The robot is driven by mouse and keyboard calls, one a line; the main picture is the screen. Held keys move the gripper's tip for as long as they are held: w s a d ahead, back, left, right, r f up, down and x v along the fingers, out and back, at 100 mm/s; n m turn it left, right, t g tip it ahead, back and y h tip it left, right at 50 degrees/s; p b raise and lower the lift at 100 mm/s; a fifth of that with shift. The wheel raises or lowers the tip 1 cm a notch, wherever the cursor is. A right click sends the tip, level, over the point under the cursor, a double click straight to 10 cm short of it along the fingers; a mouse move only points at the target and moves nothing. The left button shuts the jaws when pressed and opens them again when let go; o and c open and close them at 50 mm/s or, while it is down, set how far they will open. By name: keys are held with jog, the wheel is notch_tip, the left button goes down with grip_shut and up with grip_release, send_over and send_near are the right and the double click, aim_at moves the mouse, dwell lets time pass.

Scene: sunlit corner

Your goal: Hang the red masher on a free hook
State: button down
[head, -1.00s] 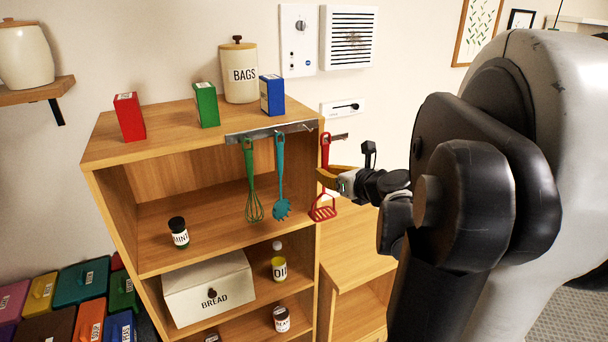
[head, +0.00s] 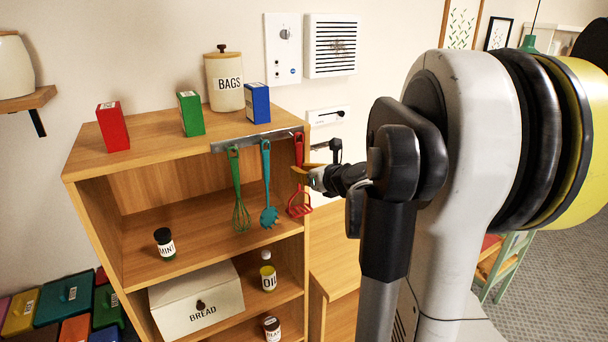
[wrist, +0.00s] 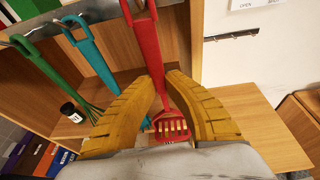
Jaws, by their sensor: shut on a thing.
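The red masher (head: 299,190) is upright, handle up and slotted head down, at the right end of the metal hook rail (head: 228,144). My gripper (head: 307,170) is shut on its handle, with the yellow fingers on both sides. In the wrist view the masher (wrist: 146,45) stands between the fingers of my gripper (wrist: 165,88), and its handle top reaches the rail. I cannot tell whether its hole is around a hook.
The rail runs along the wooden shelf's (head: 150,132) top front edge. Red (head: 113,127), green (head: 191,114) and blue (head: 257,103) boxes and a BAGS canister (head: 224,82) stand on top. A lower wooden surface (head: 335,240) lies to the right.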

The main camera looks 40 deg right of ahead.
jog(key=shift+w+d, duration=0.1)
jog(key=shift+w, duration=0.45)
jog(key=shift+w+d+f+b, duration=0.15)
jog(key=shift+w+f+b, duration=0.45)
jog(key=shift+b, duration=0.2)
